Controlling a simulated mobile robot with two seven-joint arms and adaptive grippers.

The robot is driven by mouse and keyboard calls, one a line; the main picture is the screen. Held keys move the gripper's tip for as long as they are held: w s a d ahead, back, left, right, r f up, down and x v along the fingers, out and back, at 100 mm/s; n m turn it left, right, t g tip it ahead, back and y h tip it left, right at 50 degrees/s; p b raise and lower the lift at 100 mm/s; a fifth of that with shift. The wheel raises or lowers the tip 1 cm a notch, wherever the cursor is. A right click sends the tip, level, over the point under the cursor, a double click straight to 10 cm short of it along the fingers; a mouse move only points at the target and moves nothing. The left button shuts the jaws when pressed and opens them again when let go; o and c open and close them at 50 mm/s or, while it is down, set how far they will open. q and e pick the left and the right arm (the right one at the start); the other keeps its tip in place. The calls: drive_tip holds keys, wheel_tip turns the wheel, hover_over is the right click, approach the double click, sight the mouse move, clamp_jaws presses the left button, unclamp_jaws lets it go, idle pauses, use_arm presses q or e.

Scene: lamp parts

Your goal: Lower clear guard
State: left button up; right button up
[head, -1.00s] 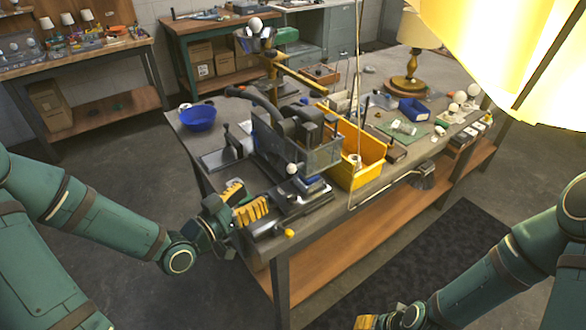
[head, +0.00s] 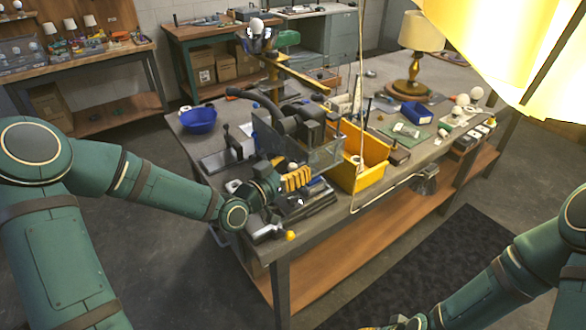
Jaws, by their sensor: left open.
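The clear guard (head: 326,158) is a see-through panel on the dark machine (head: 290,128) at the near-left part of the workbench. It stands upright in front of the machine's body. My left gripper (head: 297,180) is open, its yellow finger pads just in front of and below the guard's lower edge. I cannot tell whether they touch it. The gripper hides part of the machine's base. My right gripper (head: 402,321) is at the bottom edge, mostly cut off, far from the guard.
A yellow bin (head: 360,172) stands close to the right of the machine. A blue bowl (head: 198,120) is on the left corner of the bench. A lit lampshade (head: 500,50) fills the upper right. A yellow knob (head: 291,236) is at the bench's front.

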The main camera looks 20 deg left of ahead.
use_arm(q)
clamp_jaws()
wheel_tip(320, 180, down, 5)
drive_tip(key=b, duration=0.4)
idle(0.4)
unclamp_jaws()
drive_tip(key=v, duration=1.2)
